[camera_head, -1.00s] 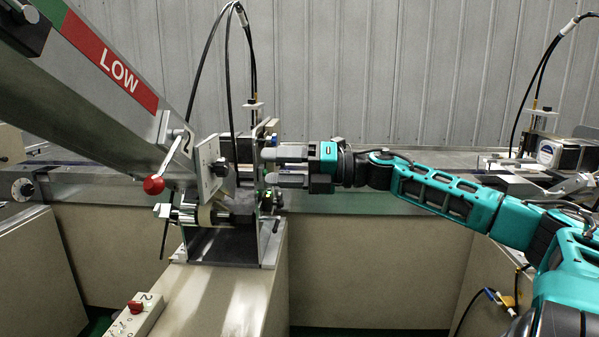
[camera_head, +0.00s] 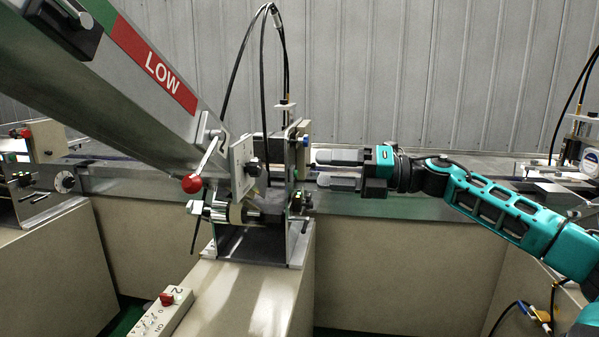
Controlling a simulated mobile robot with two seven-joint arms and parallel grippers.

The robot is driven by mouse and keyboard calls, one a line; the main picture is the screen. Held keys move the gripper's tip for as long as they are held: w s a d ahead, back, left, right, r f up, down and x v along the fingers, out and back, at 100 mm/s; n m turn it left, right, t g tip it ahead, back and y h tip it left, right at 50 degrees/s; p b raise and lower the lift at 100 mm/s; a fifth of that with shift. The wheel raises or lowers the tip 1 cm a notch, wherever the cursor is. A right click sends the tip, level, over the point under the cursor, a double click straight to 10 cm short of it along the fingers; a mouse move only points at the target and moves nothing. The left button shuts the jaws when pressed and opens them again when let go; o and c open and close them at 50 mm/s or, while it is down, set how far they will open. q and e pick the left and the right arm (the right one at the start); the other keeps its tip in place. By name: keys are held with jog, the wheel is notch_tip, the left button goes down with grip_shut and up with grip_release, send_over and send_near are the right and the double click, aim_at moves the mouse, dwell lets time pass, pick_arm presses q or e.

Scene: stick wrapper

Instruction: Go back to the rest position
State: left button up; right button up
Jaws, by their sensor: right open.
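My right arm comes in from the right at mid-height. Its gripper (camera_head: 318,169) points left, with two grey fingers apart and nothing seen between them. The fingertips are just right of the upright metal plate of the wrapper mechanism (camera_head: 299,215), with a small gap in the picture. My left arm and gripper are not in view.
A large sloping metal chute (camera_head: 130,100) with a red LOW label fills the upper left. A red-knobbed lever (camera_head: 192,184) hangs below it. A switch box (camera_head: 168,312) sits at the lower front. A conveyor rail (camera_head: 420,207) runs behind the arm.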

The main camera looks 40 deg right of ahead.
jog(key=s+a+f+m+t+h, duration=0.2)
jog(key=f+m+h, duration=0.2)
jog(key=f+m, duration=0.75)
jog(key=s+a+f+m+t+h, duration=0.15)
jog(key=f+m+h, duration=0.35)
jog(key=f, duration=1.1)
jog(key=s+a+f+m+g, duration=0.2)
jog(key=s+a+f+m, duration=0.1)
jog(key=a+f, duration=0.3)
jog(key=s+a+f+m+g+h, duration=0.1)
jog(key=s+a+f+m, duration=0.3)
jog(key=a+f+m, duration=0.1)
jog(key=shift+a+f+m+g, duration=0.35)
jog(key=shift+a+f+m, duration=0.05)
jog(key=shift+f+m, duration=0.25)
jog(key=s+a+f+m+g, duration=0.1)
jog(key=a, duration=0.2)
jog(key=s+a+f+m+g, duration=0.1)
jog(key=s+a, duration=0.1)
jog(key=a, duration=0.2)
jog(key=s+a+f+m, duration=0.1)
jog(key=s+a+f, duration=0.1)
jog(key=a, duration=0.2)
jog(key=shift+m+g+y, duration=0.3)
jog(key=shift+g, duration=0.1)
jog(key=shift+c, duration=0.2)
